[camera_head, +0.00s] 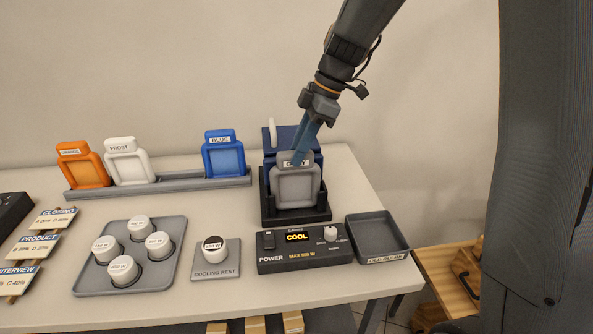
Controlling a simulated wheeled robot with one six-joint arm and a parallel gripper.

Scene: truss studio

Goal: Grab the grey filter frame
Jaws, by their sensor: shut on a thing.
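The grey filter frame (295,187) stands upright at the front of a dark blue lamp-like unit (283,136) on a black base (296,215). It is a rounded square with a label at its top edge. My gripper (299,156) reaches down from above, its blue fingers shut on the frame's top edge. The fingers cover part of the label. I cannot tell whether the frame still touches the base.
Orange (83,165), white (129,161) and blue (223,154) frames stand in a grey rack (160,187) at left. In front are a control box (304,250) reading COOL, a cooling rest (215,262), a tray (172,282) with several white bulbs and an empty grey tray (377,238).

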